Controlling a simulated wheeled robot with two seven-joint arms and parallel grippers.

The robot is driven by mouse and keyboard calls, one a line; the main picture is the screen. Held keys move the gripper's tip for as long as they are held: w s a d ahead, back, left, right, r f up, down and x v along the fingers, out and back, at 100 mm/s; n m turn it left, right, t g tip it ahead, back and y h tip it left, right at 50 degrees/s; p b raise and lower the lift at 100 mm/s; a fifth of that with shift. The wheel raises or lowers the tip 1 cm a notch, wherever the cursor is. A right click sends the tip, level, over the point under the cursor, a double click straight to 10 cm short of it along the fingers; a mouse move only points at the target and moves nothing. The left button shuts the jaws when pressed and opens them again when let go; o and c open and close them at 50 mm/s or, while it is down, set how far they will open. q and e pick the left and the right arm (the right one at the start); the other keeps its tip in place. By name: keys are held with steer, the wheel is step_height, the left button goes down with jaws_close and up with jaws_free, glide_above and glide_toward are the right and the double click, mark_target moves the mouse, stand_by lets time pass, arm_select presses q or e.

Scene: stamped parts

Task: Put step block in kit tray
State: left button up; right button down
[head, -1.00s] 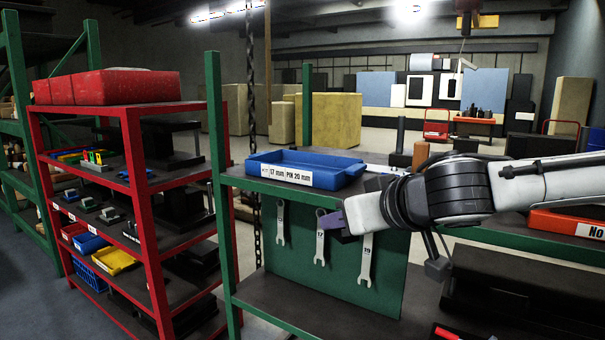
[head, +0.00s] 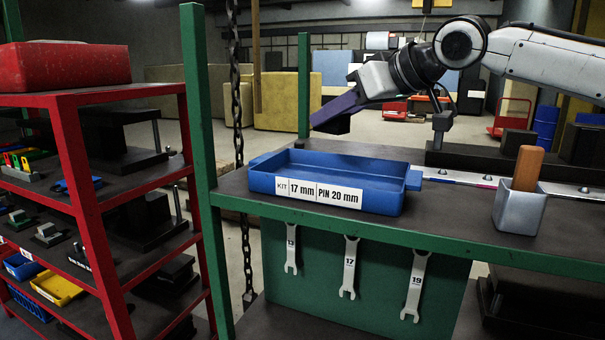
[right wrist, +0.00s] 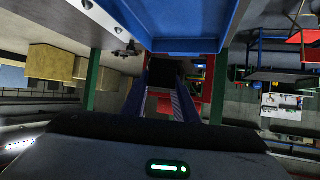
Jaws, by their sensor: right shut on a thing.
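The blue kit tray (head: 395,202) sits on the green-framed shelf, labelled "KIT 17 mm PIN 20 mm". Its visible inside is empty. My right gripper (head: 332,122) comes in from the right with purple fingers and is above the tray's back edge, apart from it. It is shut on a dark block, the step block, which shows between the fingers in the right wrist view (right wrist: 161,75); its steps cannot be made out. The tray also shows at the top of the right wrist view (right wrist: 186,45). My left gripper is out of view.
A metal pot with a wooden piece (head: 520,208) stands right of the tray, near a rail (head: 465,180). A green post (head: 199,130) rises left of the tray. Wrenches (head: 349,268) hang below. A red rack (head: 75,150) with several parts stands at left.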

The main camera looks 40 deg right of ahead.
steer(key=f, duration=0.1)
steer(key=f+b, duration=0.1)
steer(key=f, duration=0.3)
steer(key=shift+s+f+b, duration=0.15)
steer(key=shift+s+b, duration=0.15)
step_height(320, 180, down, 4)
steer(key=shift+r+b, duration=0.1)
steer(key=shift+b, duration=0.4)
steer(key=shift+f, duration=0.3)
steer(key=shift+w, duration=0.1)
steer(key=shift+f, duration=0.1)
steer(key=c, duration=1.6)
jaws_free()
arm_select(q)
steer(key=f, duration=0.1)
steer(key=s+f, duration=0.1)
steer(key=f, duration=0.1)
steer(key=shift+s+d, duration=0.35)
arm_select(e)
steer(key=shift+o, duration=1)
